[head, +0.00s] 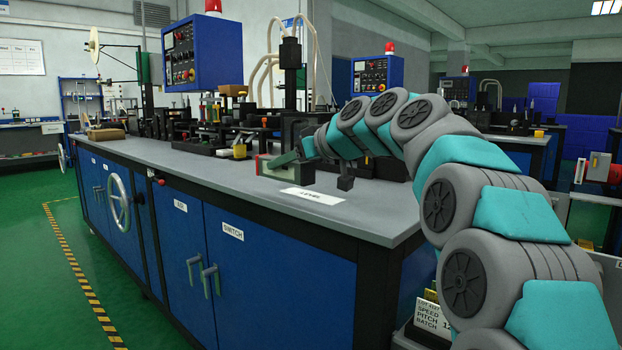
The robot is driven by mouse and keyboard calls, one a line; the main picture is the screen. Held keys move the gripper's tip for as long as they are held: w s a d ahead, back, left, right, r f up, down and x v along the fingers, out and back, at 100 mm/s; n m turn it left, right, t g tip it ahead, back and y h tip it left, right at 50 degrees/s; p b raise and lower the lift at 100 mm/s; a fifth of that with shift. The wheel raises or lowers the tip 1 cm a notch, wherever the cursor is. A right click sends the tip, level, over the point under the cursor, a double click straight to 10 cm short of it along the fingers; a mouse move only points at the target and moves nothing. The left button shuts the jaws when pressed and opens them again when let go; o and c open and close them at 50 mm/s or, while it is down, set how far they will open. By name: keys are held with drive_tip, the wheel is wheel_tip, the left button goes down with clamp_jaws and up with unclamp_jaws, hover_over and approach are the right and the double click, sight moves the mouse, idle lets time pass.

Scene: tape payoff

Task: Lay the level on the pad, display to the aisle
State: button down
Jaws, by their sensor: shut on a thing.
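My arm reaches in from the right, and my gripper (299,165) is over the near part of the grey bench top in the head view. It is shut on a small grey-green block with a reddish end, which looks like the level (272,168). My wrist and dark gripper parts hide some of it. Which way its display faces cannot be made out. A white plate marked LEVEL (313,196) lies flat on the bench top, below and to the right of the held block. Whether the block touches the bench is unclear.
The blue bench (255,262) has its grey top's near edge along the aisle. Dark machine parts (190,130) line the back of the top, under a blue control box (192,52). The strip along the front edge is mostly clear. A handwheel (118,203) sticks out into the aisle.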

drive_tip(key=w+d, duration=0.2)
drive_tip(key=d, duration=0.1)
drive_tip(key=w+d, duration=0.1)
drive_tip(key=d, duration=0.1)
drive_tip(key=shift+d+f, duration=0.1)
drive_tip(key=shift+f, duration=1.9)
drive_tip(key=shift+f, duration=0.2)
drive_tip(key=shift+c, duration=2.2)
unclamp_jaws()
drive_tip(key=shift+w, duration=0.1)
drive_tip(key=shift+r, duration=0.25)
drive_tip(key=v, duration=1.2)
